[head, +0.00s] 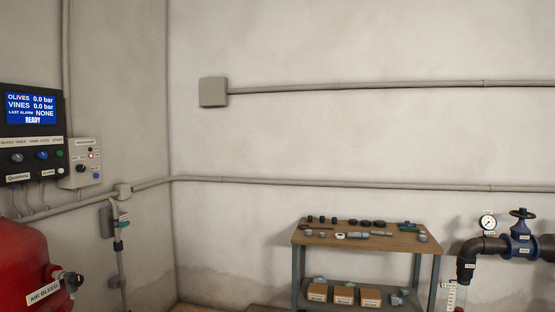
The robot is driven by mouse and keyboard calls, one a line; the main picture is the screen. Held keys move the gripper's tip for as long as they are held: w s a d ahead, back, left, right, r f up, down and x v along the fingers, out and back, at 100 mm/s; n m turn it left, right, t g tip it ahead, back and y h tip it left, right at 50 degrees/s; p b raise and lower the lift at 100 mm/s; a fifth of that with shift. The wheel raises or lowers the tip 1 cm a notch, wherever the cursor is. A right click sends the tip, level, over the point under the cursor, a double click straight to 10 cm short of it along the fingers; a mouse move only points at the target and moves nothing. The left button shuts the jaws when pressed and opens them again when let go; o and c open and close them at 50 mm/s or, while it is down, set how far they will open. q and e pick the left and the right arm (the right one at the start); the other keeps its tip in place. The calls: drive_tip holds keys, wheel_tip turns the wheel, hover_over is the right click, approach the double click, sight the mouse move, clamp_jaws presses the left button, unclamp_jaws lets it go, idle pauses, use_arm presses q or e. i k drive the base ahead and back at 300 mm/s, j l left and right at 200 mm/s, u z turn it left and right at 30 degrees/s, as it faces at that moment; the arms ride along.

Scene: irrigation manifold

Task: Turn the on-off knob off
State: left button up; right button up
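A small light grey control box (84,147) is fixed to the left wall. It carries a black knob (81,168), a lit red lamp and a blue button; the small print by the knob is too small to read surely, and its pointer direction cannot be told. Left of it is a dark controller panel (30,133) with a blue screen reading READY. Below the screen are a dark knob (17,157), a blue knob (42,155) and a green button (59,153). I cannot tell for sure which knob is the on-off one. Neither gripper is in view.
A red tank (22,255) with an AIR BLEED label stands at lower left, below the panel. A wooden-topped bench (410,241) with small fittings and boxes is at centre right. Pipework with a gauge and a blue valve (521,240) is at right.

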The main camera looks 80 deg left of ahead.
sight(80, 168)
drive_tip(key=u, duration=4)
drive_tip(key=i+l, duration=0.25)
drive_tip(key=i, duration=0.15)
drive_tip(key=i+l+z, duration=0.1)
drive_tip(key=i+l, duration=0.15)
drive_tip(key=i, duration=0.15)
drive_tip(key=i+l, duration=0.25)
drive_tip(key=i, duration=0.2)
drive_tip(key=i+l, duration=0.2)
drive_tip(key=i, duration=0.2)
drive_tip(key=i+l+z, duration=0.1)
drive_tip(key=i+l, duration=0.15)
drive_tip(key=i, duration=0.15)
